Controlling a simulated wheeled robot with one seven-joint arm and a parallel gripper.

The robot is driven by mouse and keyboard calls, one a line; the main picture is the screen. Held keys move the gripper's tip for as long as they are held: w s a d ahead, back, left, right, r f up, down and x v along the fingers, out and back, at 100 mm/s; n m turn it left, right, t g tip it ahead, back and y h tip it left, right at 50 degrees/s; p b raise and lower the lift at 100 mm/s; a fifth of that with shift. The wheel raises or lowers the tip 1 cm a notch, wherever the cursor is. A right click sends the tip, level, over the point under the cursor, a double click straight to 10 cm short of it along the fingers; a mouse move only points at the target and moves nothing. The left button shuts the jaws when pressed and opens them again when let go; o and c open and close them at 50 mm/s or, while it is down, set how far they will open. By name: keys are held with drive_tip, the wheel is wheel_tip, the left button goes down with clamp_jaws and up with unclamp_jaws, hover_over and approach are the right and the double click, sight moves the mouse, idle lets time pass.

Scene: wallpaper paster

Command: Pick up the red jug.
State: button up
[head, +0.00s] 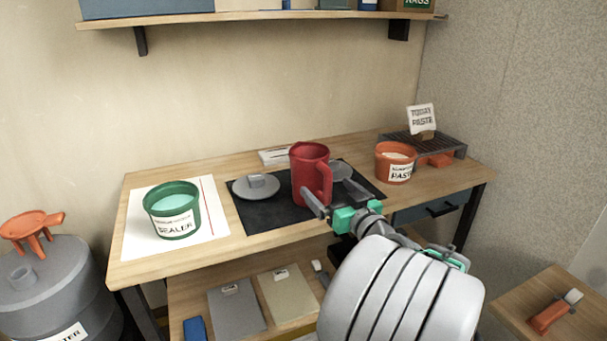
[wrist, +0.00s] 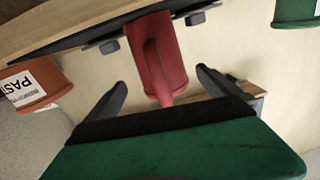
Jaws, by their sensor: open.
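The red jug (head: 309,168) stands upright on a black mat (head: 262,213) on the workbench. Its handle is on its right side, facing my gripper. In the wrist view the red jug (wrist: 166,50) appears upside down, with its handle toward the jaws. My gripper (head: 326,200) is at the front of the jug, near the handle. Part of the mat behind the jug is hidden.
A green sealer tub (head: 172,212) stands on white paper at left. A grey lid (head: 256,186) lies left of the jug. An orange paste tub (head: 394,164) and a dark rack (head: 424,143) stand at right. A shelf (head: 270,15) hangs above.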

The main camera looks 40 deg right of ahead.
sight(318, 180)
drive_tip(key=x, duration=0.7)
drive_tip(key=shift+w+f+b, duration=0.2)
drive_tip(key=shift+b, duration=0.15)
drive_tip(key=shift+c, duration=0.2)
drive_tip(key=c, duration=1.4)
drive_tip(key=shift+c, duration=0.2)
